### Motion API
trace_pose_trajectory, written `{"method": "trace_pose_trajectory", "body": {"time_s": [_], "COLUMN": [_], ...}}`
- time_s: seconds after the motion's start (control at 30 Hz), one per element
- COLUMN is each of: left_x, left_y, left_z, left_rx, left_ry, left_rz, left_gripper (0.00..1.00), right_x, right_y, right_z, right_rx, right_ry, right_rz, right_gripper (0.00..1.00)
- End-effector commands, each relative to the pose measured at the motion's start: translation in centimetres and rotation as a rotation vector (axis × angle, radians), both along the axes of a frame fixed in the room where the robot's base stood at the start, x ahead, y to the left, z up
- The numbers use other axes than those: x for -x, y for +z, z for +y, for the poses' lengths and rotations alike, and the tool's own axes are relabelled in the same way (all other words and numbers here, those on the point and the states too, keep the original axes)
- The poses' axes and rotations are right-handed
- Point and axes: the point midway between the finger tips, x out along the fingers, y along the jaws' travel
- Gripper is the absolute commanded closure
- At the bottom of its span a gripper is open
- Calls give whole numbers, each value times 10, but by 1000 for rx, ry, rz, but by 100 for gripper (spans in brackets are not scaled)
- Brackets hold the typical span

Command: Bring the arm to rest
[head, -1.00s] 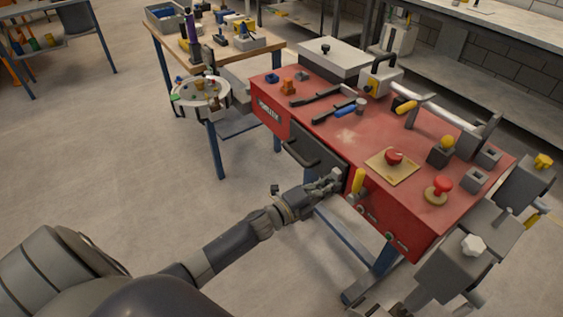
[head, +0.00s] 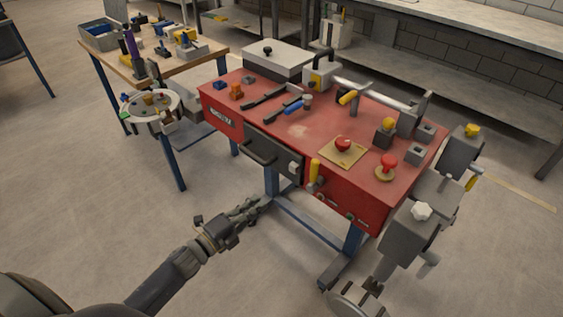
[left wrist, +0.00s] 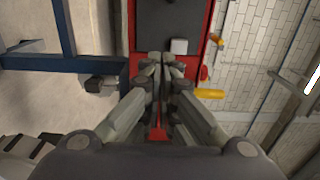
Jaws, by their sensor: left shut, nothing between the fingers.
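My left gripper (head: 258,203) is shut and empty. In the head view it is in the air in front of the red bench (head: 222,99), below the bench's dark front panel (head: 272,154). It appears apart from the bench. In the left wrist view the closed fingers (left wrist: 160,62) point toward the red bench front and the dark panel (left wrist: 170,25). My left arm (head: 165,278) reaches in from the lower left. My right gripper is not in view.
The red bench carries tools, a red button on a plate (head: 343,150) and a red knob (head: 387,162). A yellow handle (head: 315,172) sticks out at its front. Blue legs (head: 354,238) stand below. A wooden table (head: 190,64) stands behind left. Open floor (head: 90,215) lies left.

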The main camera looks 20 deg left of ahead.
Motion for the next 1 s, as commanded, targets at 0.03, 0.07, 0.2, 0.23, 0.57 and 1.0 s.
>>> {"method": "trace_pose_trajectory", "body": {"time_s": [0.03,0.07,0.2,0.23,0.57,1.0], "left_x": [1,1,2,3,81,336], "left_y": [0,0,-10,-18,-214,-412], "left_z": [0,0,3,5,36,3], "left_rx": [0,0,18,33,402,789], "left_ry": [0,0,16,27,384,1028], "left_rz": [0,0,29,51,605,1295], "left_gripper": [100,100,100,100,100,100], "right_x": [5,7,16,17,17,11], "right_y": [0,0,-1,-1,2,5], "right_z": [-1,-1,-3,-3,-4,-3], "right_rx": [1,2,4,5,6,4], "right_ry": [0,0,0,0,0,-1], "right_rz": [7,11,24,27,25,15], "right_gripper": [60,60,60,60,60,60]}}
